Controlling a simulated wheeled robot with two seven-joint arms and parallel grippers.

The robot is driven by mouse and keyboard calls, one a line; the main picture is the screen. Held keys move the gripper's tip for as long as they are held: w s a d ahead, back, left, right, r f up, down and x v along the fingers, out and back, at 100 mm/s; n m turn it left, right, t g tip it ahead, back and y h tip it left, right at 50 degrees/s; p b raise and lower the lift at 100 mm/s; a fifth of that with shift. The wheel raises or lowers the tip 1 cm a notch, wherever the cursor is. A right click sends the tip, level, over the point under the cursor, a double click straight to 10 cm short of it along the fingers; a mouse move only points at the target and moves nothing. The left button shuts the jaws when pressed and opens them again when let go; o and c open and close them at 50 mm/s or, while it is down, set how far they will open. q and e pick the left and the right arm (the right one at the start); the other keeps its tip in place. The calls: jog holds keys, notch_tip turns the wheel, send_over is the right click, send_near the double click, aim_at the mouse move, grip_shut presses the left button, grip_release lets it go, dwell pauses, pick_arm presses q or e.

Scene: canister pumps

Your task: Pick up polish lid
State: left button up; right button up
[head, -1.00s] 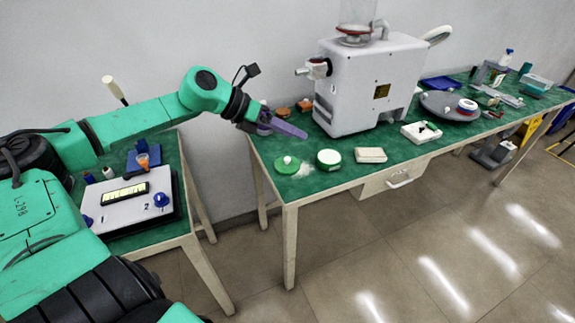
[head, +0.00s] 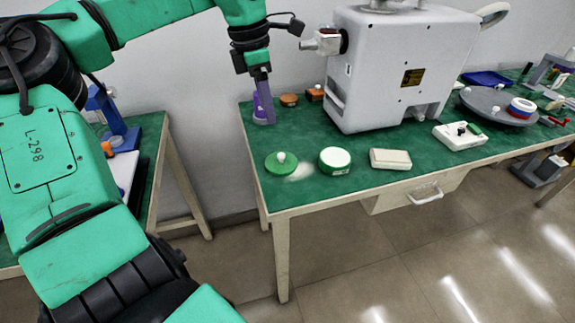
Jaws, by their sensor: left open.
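The polish lid looks to be the flat green disc with a white knob (head: 281,166), lying near the left front corner of the green-topped table. A round green tin with a pale top (head: 334,160) stands to its right; a whitish patch lies between them. My left gripper (head: 263,118) points down with purple fingers, above and behind the lid in the picture, apart from it. It is open, and nothing shows held in it. A purple object partly hidden behind the fingers is hard to tell from them. My right gripper is not in view.
A pale block (head: 390,159) and a white switch box (head: 460,136) lie farther right. A large white machine (head: 395,70) stands behind them. Small orange-brown items (head: 289,100) sit at the back left. A gap separates this table from the left one.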

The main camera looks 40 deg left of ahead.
aim_at(281, 155)
pick_arm(q)
jog(key=f, duration=0.4)
jog(key=w+d+f, duration=0.1)
jog(key=f, duration=0.4)
jog(key=w+f, duration=0.1)
jog(key=f, duration=0.3)
jog(key=shift+d+f, duration=0.25)
jog(key=shift+d, duration=0.1)
jog(key=shift+r, duration=0.1)
grip_shut()
